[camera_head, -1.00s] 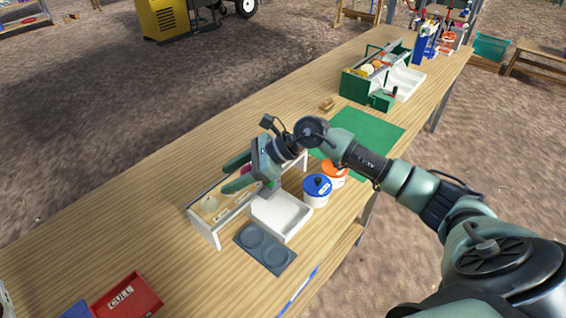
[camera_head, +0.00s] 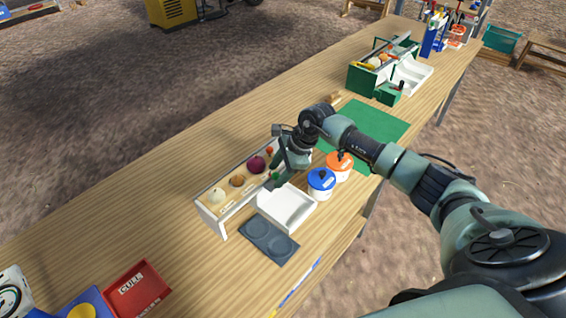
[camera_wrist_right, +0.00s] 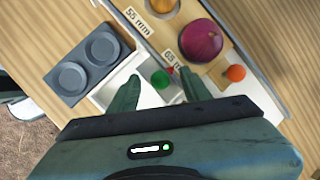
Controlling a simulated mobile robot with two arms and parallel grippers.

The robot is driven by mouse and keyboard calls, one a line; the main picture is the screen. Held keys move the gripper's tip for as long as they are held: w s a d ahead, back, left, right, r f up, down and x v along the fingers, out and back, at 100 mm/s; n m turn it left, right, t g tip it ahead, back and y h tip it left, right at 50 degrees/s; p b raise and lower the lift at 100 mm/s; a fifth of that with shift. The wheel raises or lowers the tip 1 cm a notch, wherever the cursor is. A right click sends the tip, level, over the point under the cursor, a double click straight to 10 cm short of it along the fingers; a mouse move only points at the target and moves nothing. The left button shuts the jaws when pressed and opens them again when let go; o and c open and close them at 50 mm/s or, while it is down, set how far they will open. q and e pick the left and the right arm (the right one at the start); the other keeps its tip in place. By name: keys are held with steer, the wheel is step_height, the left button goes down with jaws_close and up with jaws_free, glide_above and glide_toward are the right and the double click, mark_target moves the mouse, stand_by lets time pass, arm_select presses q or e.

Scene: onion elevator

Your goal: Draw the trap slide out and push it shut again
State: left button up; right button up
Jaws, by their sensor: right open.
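A white sizing box (camera_head: 223,215) stands on the bench, holding onions along its top. A green round knob (camera_wrist_right: 160,79) shows at the box's front, above a white tray (camera_head: 300,211); I take it for the trap slide's knob, but the slide itself is not clearly seen. My right gripper (camera_head: 273,182) is at the box's front edge, pointing down. In the right wrist view its open fingers (camera_wrist_right: 159,76) lie either side of the knob, with gaps; whether they are at its height I cannot tell. My left gripper is not in view.
A grey plate with two round recesses (camera_head: 269,240) lies beside the tray. Blue-lidded (camera_head: 321,180) and orange-lidded (camera_head: 340,163) pots stand close to the right gripper. A red CULL bin (camera_head: 137,290) is front left. A green mat (camera_head: 372,125) and green box (camera_head: 362,80) are further back.

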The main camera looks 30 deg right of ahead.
steer(key=shift+f, duration=0.25)
